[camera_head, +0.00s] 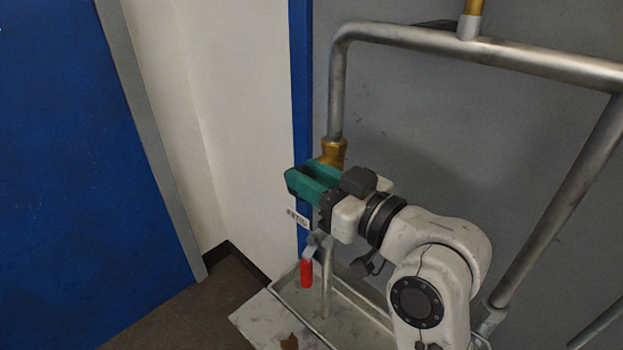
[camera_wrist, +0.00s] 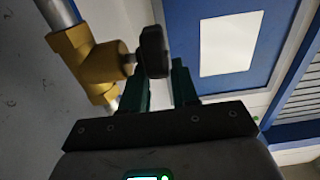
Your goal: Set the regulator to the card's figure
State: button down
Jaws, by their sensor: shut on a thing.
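The regulator is a brass body with a black knob; its brass body (camera_head: 333,151) sits at the lower end of a grey pipe in the head view. In the wrist view the brass body (camera_wrist: 83,62) is at left, and the dark knob (camera_wrist: 152,50) stands out from it toward the right. My gripper (camera_head: 300,180) has green fingers beside the brass body. In the wrist view my gripper (camera_wrist: 160,78) is shut on the knob, which shows between and beyond the fingertips. A small white card (camera_head: 298,216) with dark characters hangs just below the fingers; I cannot read its figure.
A red-handled lever (camera_head: 306,273) hangs below the gripper, over a metal tray (camera_head: 285,291). Thick grey pipes (camera_head: 480,50) frame the right side. A blue door (camera_head: 70,170) is at left. The wrist view shows a blank white sheet (camera_wrist: 230,45) on a blue panel.

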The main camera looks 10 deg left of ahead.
jog(key=f+b, duration=0.1)
jog(key=b, duration=0.2)
jog(key=shift+d+t+y+b, duration=0.1)
jog(key=shift+t+y+b, duration=0.2)
jog(key=shift+t+y, duration=0.1)
jog(key=shift+s+y+b, duration=0.1)
jog(key=shift+y+b, duration=0.3)
jog(key=shift+b, duration=0.35)
jog(key=shift+r+t, duration=0.15)
jog(key=shift+t, duration=0.15)
jog(key=c, duration=1.2)
grip_release()
jog(key=shift+d, duration=0.15)
jog(key=b+v, duration=0.2)
jog(key=v, duration=0.8)
jog(key=shift+s+d, duration=0.2)
jog(key=shift+d, duration=0.05)
